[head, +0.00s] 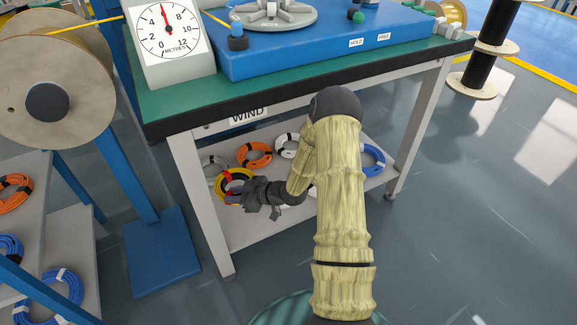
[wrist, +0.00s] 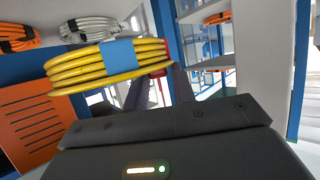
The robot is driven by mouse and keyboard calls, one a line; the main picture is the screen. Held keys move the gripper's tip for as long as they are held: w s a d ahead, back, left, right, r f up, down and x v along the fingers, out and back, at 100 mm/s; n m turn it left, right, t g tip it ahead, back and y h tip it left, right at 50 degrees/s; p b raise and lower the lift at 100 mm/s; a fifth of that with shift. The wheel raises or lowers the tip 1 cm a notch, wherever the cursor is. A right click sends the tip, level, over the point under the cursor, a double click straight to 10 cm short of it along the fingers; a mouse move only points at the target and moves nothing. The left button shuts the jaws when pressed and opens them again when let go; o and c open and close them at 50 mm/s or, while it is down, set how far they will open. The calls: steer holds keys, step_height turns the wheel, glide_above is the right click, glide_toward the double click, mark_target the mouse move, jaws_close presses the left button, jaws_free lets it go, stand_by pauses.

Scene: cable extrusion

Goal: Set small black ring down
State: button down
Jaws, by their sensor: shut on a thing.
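My gripper (head: 243,194) is low over the left part of the shelf under the bench, with its fingers pointing left. In the wrist view its dark fingers (wrist: 158,92) reach away and are partly hidden by a yellow coil with a blue band (wrist: 110,65). A small red patch (wrist: 157,88) shows between the fingers. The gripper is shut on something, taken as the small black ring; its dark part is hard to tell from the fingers. In the head view red and black show beside the fingertips, over a yellow coil (head: 219,188). Whether anything held touches the shelf cannot be told.
An orange coil (head: 254,154) and a white coil (head: 287,146) lie behind on the shelf (head: 240,234), and a blue coil (head: 373,160) lies at its right. The bench top (head: 180,102) overhangs the shelf. The shelf's front part is bare.

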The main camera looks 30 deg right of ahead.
steer(key=b, duration=0.4)
glide_above(240, 221)
step_height(240, 221, down, 6)
steer(key=shift+d, duration=0.1)
step_height(240, 221, down, 4)
steer(key=b, duration=0.2)
steer(key=shift+r+b, duration=0.15)
steer(key=shift+b, duration=0.15)
steer(key=c, duration=1.2)
jaws_free()
steer(key=shift+f, duration=0.2)
steer(key=shift+o, duration=0.3)
steer(key=shift+r, duration=0.1)
